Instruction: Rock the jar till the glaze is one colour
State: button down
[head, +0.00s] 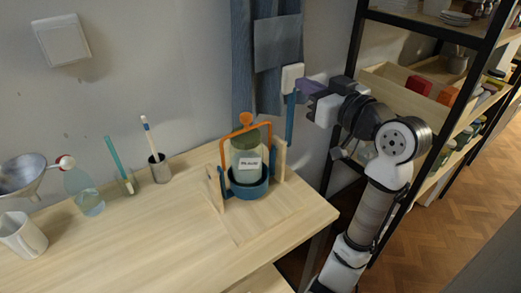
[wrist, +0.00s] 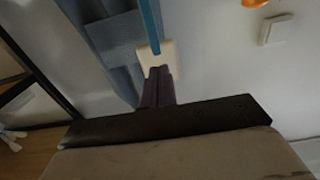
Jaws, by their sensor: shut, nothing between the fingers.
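The jar (head: 238,150) stands upright in the head view, with a dull green lid and a white label. Its contents look pale green; I cannot tell whether they are one colour. It sits in a blue cup-like cradle (head: 249,190) under an orange frame (head: 223,152) with a round knob. A blue lever (head: 290,118) with a white block (head: 292,73) at its top rises right of the jar. My purple-fingered gripper (head: 303,86) is shut and empty at the block. In the wrist view the fingertips (wrist: 158,85) meet or overlap the white block (wrist: 155,55); contact is unclear.
The wooden table (head: 150,235) is clear in front. A funnel (head: 22,174), white cup (head: 22,236), bottle (head: 84,190) and holders with brushes (head: 160,168) stand left. Blue cloth (head: 242,60) hangs behind. A black-framed shelf (head: 355,45) stands right, close to my arm.

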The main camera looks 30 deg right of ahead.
aim_at(293, 86)
jog(key=shift+w, duration=0.1)
jog(key=shift+w+a+f, duration=0.15)
jog(key=shift+w, duration=2)
jog(key=shift+w+a+f+b, duration=0.1)
jog(key=shift+w+f+b, duration=0.2)
jog(key=shift+w, duration=0.55)
jog(key=shift+w+a+f+b, duration=0.15)
jog(key=shift+w+f, duration=0.1)
jog(key=shift+w, duration=0.6)
